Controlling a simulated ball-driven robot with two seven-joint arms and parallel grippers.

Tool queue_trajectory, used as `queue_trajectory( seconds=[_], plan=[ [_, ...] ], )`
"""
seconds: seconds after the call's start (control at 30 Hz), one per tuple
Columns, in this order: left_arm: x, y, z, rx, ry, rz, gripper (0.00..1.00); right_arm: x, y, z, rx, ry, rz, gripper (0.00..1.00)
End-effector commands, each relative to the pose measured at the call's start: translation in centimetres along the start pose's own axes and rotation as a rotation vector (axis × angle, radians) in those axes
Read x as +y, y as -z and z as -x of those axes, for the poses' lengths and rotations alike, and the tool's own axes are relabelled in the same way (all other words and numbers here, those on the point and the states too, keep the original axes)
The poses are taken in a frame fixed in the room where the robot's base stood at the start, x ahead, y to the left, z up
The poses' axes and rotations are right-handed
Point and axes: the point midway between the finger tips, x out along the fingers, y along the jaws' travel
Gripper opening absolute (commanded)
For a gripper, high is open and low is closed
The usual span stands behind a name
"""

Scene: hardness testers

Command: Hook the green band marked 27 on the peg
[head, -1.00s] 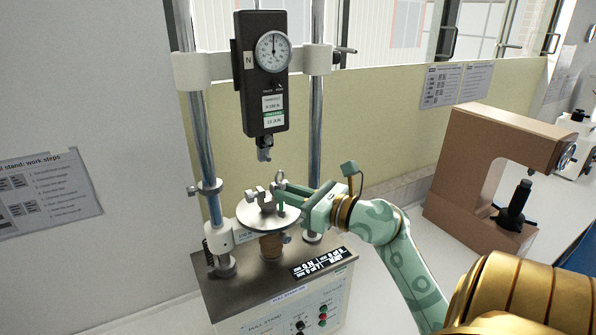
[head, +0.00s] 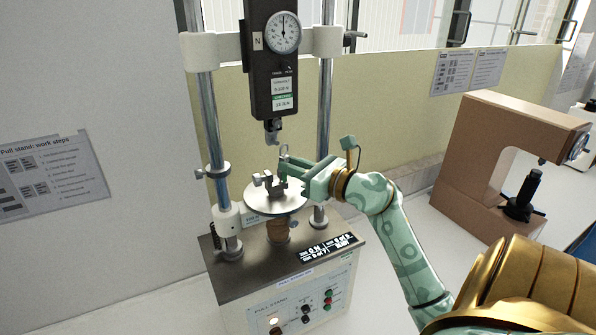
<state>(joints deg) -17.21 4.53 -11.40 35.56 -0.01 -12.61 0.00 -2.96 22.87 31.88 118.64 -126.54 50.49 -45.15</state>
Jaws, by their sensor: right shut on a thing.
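My right gripper (head: 286,172) is above the right part of the round metal plate of the pull stand, beside a small grey clamp (head: 266,184). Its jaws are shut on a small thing. A thin upright loop (head: 283,151) shows at the fingertips. It may be the green band, but its colour and any number 27 are too small to tell. The gauge's metal hook (head: 273,131) hangs just above and left of the loop, with a small gap. I cannot tell for certain which part is the peg. My left gripper is out of view.
The force gauge (head: 271,85) hangs between two chrome columns (head: 213,140). The round plate (head: 290,207) sits above the stand's base, whose lit display (head: 328,247) faces front. A brown tester (head: 490,150) stands at the right. White bench between them is clear.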

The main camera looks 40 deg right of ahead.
Motion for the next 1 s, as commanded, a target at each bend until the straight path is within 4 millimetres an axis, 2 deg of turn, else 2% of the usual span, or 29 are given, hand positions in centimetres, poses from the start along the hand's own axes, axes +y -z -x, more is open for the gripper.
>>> queue_trajectory(
  seconds=[0.7, 1.0],
  plan=[
    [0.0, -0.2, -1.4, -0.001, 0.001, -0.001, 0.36, -1.9, 0.1, -3.9, -0.001, -0.001, 0.0, 0.0],
    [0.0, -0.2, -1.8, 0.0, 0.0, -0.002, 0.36, -2.5, 0.2, -4.9, 0.001, 0.001, 0.002, 0.0]
  ],
)
